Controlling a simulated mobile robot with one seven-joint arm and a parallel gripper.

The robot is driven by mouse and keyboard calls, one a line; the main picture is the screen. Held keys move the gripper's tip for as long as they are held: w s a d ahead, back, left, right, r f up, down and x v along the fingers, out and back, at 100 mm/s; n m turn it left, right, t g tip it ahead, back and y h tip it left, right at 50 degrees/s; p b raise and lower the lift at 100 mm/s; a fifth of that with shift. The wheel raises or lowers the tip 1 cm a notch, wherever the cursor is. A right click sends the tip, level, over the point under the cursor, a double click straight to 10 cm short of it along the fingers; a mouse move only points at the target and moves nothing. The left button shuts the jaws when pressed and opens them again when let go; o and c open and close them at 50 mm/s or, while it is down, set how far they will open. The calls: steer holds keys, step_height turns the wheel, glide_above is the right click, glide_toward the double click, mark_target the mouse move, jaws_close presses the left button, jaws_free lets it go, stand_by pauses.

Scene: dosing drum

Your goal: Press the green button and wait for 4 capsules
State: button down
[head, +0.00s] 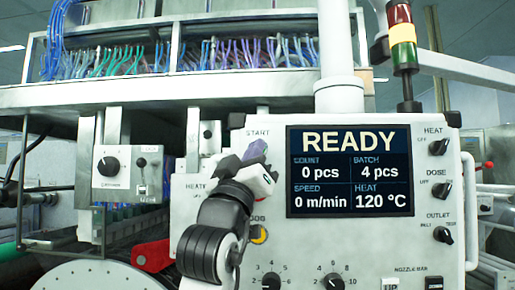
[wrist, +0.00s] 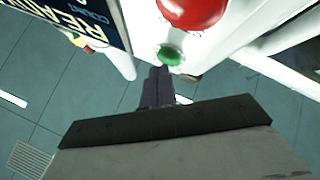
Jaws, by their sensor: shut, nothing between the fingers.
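The green button (wrist: 169,55) sits on the white panel face in the wrist view, just beyond my fingertips. My gripper (wrist: 158,72) is shut and empty, pointing at the button; I cannot tell whether the tips touch it. In the head view my gripper (head: 257,149) is in front of the panel just under the START label, and it hides the green button. The display (head: 350,171) reads READY, count 0 pcs, batch 4 pcs, speed 0 m/min and heat 120 °C. No capsules can be made out.
A big red button (wrist: 193,10) is close to the green one in the wrist view. The panel (head: 430,262) carries several black knobs at right and below. A signal tower (head: 403,45) stands above it. A drum (head: 85,275) is at the lower left.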

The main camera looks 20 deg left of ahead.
steer(key=shift+w+a, duration=0.1)
steer(key=shift+w, duration=0.3)
stand_by(0.6)
steer(key=shift+s+d, duration=0.25)
steer(key=shift+s, duration=0.55)
